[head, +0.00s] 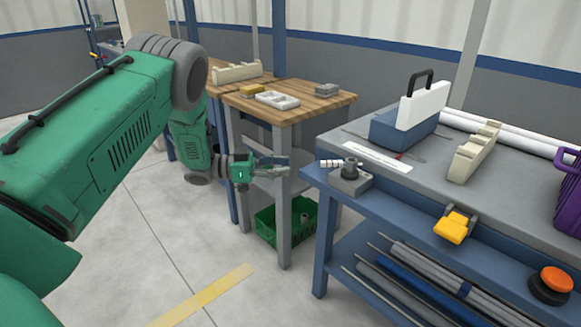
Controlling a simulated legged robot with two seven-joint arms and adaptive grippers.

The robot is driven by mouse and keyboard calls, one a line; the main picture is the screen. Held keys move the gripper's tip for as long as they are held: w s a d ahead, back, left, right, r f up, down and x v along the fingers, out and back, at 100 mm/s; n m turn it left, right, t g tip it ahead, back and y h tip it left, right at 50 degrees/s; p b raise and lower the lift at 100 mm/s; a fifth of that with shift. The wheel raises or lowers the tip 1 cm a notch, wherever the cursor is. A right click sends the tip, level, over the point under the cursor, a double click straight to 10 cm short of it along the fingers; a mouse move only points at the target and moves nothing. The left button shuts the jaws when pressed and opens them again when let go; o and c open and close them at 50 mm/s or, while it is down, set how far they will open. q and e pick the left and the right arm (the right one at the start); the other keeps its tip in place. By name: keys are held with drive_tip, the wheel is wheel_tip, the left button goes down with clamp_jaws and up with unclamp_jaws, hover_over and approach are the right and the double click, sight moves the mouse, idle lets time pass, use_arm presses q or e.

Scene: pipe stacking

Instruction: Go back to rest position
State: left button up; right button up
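My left arm, green with dark grey joints, comes in from the left and fills much of the left side. Its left gripper (274,166) is in front of the small wooden-topped table and left of the blue workbench. Its two dark fingers point right and look apart, with nothing seen between them. My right gripper is not in view. A grey block fitting (350,180) stands on the near left corner of the workbench, to the right of the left gripper and apart from it. A short light pipe piece (331,163) is beside it.
The blue workbench (437,195) carries a blue toolbox (401,128), a cream rack (473,153) and a purple crate (571,195). Pipes (420,285) lie on its lower shelf. A green bin (287,219) is under the wooden table (290,104). Floor (130,265) is open at lower left.

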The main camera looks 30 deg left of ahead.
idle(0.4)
use_arm(q)
drive_tip(key=s+d+f+n+y+p, duration=0.1)
drive_tip(key=s+d+f+n+y, duration=0.25)
drive_tip(key=f, duration=0.25)
drive_tip(key=s+d+f+n+g+y+p, duration=0.1)
drive_tip(key=s+d+f+n+y, duration=0.15)
drive_tip(key=f+y, duration=0.2)
drive_tip(key=s+d+f+n+y+p, duration=0.1)
drive_tip(key=s+d+f+n+y, duration=0.25)
drive_tip(key=f, duration=0.35)
drive_tip(key=s+d+f+g+y+p, duration=0.1)
drive_tip(key=s+g, duration=0.3)
drive_tip(key=s, duration=1)
drive_tip(key=s+d+f+g+y, duration=0.2)
drive_tip(key=s+g, duration=0.3)
drive_tip(key=s, duration=0.9)
drive_tip(key=shift+s+n+p, duration=0.35)
drive_tip(key=shift+p, duration=0.05)
